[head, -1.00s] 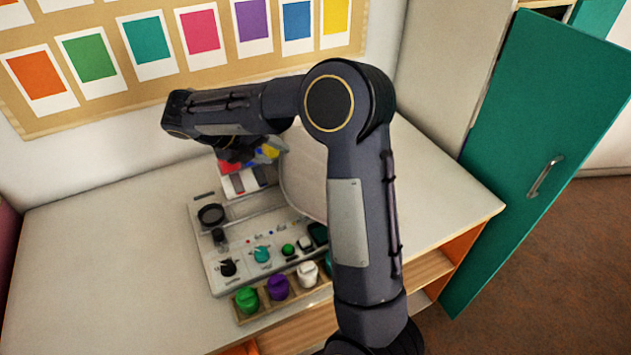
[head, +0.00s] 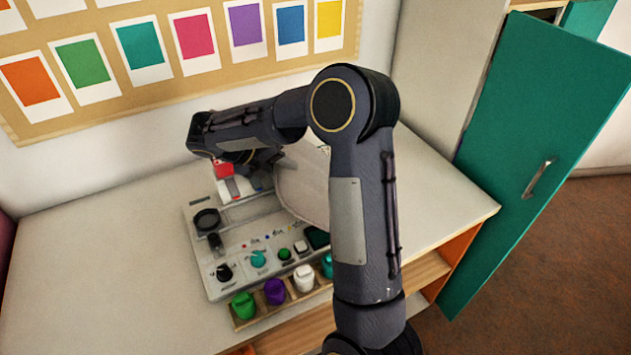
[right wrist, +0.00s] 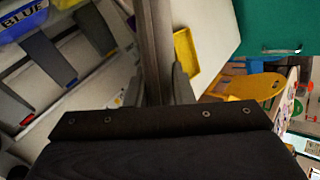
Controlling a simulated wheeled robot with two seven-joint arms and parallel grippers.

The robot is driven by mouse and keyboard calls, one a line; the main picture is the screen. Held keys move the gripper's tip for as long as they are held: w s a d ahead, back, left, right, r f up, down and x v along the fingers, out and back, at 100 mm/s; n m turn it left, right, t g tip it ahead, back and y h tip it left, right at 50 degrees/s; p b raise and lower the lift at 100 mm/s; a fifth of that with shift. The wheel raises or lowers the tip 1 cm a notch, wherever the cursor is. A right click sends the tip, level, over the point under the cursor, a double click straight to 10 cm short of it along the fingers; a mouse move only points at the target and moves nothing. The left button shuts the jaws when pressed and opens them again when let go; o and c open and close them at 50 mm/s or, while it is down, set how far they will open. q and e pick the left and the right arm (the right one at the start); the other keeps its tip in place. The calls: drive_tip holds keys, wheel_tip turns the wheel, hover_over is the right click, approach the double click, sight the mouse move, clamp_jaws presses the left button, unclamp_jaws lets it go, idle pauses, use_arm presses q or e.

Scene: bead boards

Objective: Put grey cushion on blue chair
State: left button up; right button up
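My right gripper (head: 278,164) reaches over the back of the grey panel board (head: 245,240), beside a pale rounded plate (head: 300,190). The arm hides part of that plate. In the right wrist view, the fingers of this gripper (right wrist: 160,90) stand on either side of a long grey upright bar (right wrist: 156,40). I cannot tell whether they touch it. A blue bin labelled BLUE (right wrist: 30,18) shows at upper left there, above dark grey slanted pieces (right wrist: 50,58). My left gripper is out of view.
A rack of green, purple and white jars (head: 274,291) stands before the board on the white desk (head: 110,240). A green cabinet door (head: 545,120) stands open at right. The desk's left side is clear. A yellow tray (right wrist: 187,58) shows in the right wrist view.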

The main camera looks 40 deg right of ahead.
clamp_jaws()
drive_tip(key=shift+r, duration=0.6)
drive_tip(key=r, duration=0.2)
drive_tip(key=shift+s+r, duration=0.2)
drive_tip(key=shift+r, duration=0.15)
drive_tip(key=s+d+r, duration=0.2)
drive_tip(key=s+r, duration=0.7)
drive_tip(key=s, duration=0.4)
drive_tip(key=shift+s, duration=0.25)
